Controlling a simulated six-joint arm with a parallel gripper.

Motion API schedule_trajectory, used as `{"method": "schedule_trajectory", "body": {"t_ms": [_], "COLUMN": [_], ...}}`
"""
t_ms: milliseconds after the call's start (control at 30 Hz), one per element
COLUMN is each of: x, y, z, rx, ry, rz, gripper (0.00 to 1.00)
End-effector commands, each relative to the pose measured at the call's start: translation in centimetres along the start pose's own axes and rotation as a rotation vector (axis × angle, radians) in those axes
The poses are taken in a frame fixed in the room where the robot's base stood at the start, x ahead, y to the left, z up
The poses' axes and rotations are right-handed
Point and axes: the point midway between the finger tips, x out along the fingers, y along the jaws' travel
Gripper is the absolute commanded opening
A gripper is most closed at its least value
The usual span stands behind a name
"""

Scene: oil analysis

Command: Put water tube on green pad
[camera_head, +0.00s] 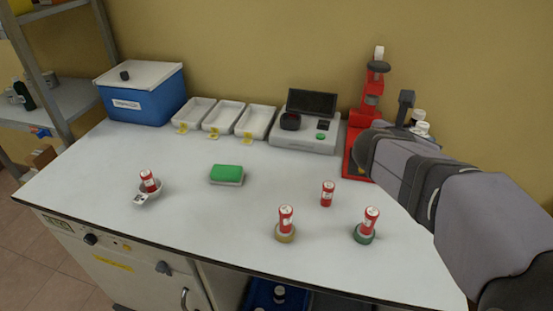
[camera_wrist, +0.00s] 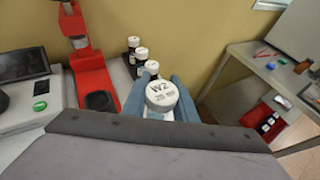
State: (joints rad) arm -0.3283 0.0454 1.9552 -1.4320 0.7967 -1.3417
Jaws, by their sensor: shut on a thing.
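A white-capped tube marked W2 (camera_wrist: 162,95) is between the blue fingers of my gripper (camera_wrist: 160,103) in the wrist view. The gripper is shut on it; the cap faces the camera and the tube's body is mostly hidden. The green pad (camera_head: 227,173) lies on a pale base near the middle of the table in the head view. My gripper is far to the right of the pad, hidden behind my own arm in the head view.
Red-labelled tubes stand in front: one in a white holder (camera_head: 148,187), others (camera_head: 286,218) (camera_head: 327,193) (camera_head: 370,219) to the right. White trays (camera_head: 222,117), a grey instrument (camera_head: 305,130) and a red stand (camera_head: 350,160) line the back. Dark white-capped bottles (camera_wrist: 141,54) stand beside my gripper.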

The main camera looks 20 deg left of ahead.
Motion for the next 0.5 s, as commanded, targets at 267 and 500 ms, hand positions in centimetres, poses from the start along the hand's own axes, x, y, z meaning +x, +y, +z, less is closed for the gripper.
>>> {"method": "schedule_trajectory", "body": {"t_ms": [267, 500], "x": [-3.8, -8.9], "y": [13.4, 23.9], "z": [1.0, -0.4], "rx": [-0.087, -0.156], "ry": [0.000, 0.000], "rz": [0.201, 0.369], "gripper": [0.04, 0.04]}}
